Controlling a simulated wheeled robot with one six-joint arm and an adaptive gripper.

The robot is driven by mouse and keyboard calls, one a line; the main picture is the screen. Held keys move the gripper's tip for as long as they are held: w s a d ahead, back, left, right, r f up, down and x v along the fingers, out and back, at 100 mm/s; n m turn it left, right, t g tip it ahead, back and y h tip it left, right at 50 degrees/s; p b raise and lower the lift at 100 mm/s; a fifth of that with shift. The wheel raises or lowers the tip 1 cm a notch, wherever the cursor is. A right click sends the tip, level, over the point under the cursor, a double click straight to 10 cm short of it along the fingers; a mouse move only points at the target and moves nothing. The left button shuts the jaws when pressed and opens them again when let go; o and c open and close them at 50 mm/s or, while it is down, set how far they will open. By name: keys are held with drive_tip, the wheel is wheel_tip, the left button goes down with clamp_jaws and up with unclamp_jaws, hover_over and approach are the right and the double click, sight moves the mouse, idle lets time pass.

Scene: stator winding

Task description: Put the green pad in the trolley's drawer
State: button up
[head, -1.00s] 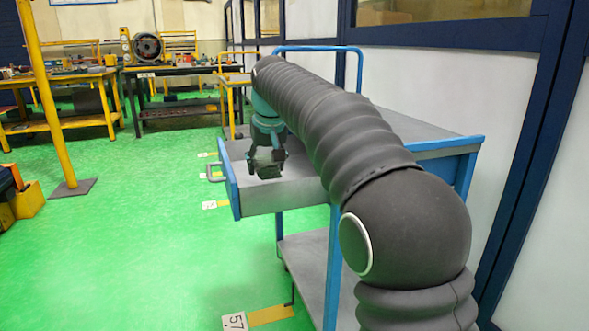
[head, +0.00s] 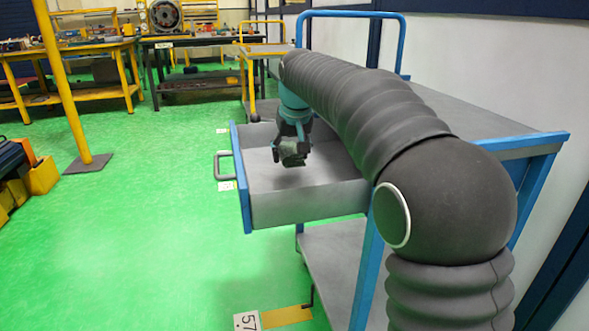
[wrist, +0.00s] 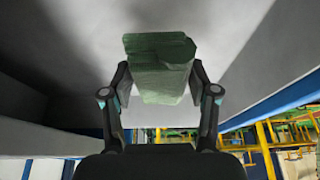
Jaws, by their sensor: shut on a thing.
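The green pad (wrist: 160,68) is a thick, dark green block with rough faces. In the wrist view it sits between both fingers of my gripper (wrist: 160,88), which is shut on it. In the head view my gripper (head: 291,155) points down over the open drawer (head: 325,198) of the trolley (head: 545,143), with the pad (head: 293,151) small and dark at its tips. The drawer is grey, with a blue front and a dark handle. I see no other thing in the visible part of it. The gap between pad and drawer floor is hard to judge.
My arm covers part of the drawer and the trolley top. The trolley's lower shelf (head: 340,255) is below. A yellow post (head: 62,85) stands at left on open green floor. Workbenches (head: 190,62) stand behind, and a pale wall (head: 475,65) is at right.

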sight(291, 177)
drive_tip(key=shift+f+b, duration=0.4)
drive_tip(key=shift+f, duration=1.55)
drive_tip(key=shift+f, duration=0.2)
drive_tip(key=o, duration=1.1)
drive_tip(key=shift+r, duration=0.3)
drive_tip(key=p+v, duration=0.1)
drive_tip(key=v, duration=1.1)
drive_tip(key=shift+p, duration=0.35)
drive_tip(key=shift+s+d+f, duration=0.1)
drive_tip(key=shift+s, duration=0.05)
